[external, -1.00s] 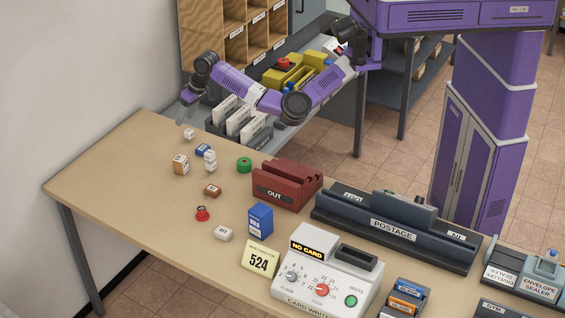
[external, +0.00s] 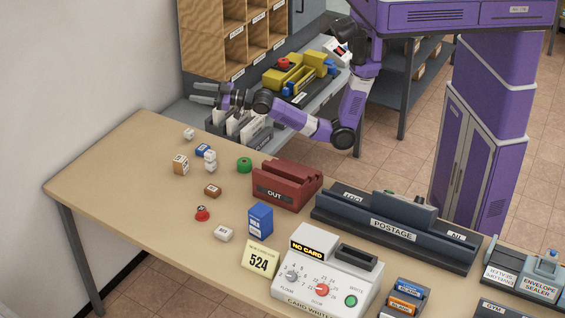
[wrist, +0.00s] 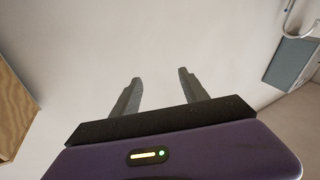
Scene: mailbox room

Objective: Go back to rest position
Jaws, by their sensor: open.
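My gripper (external: 208,93) is at the upper left in the external view, raised beyond the far left part of the tan table (external: 130,190). Its fingers point left, toward the wall. In the wrist view my gripper (wrist: 158,88) shows two grey fingers spread apart with nothing between them. Only the pale wall (wrist: 150,45) is behind them. My arm is bent, with its elbow low behind the red OUT tray (external: 287,185).
Several small blocks, a green roll (external: 244,165) and a red-topped stamp (external: 202,213) lie on the table. A wooden pigeonhole shelf (external: 205,45) and a grey bench with white upright cards (external: 237,122) are close to my gripper. The card writer (external: 325,275) stands in front.

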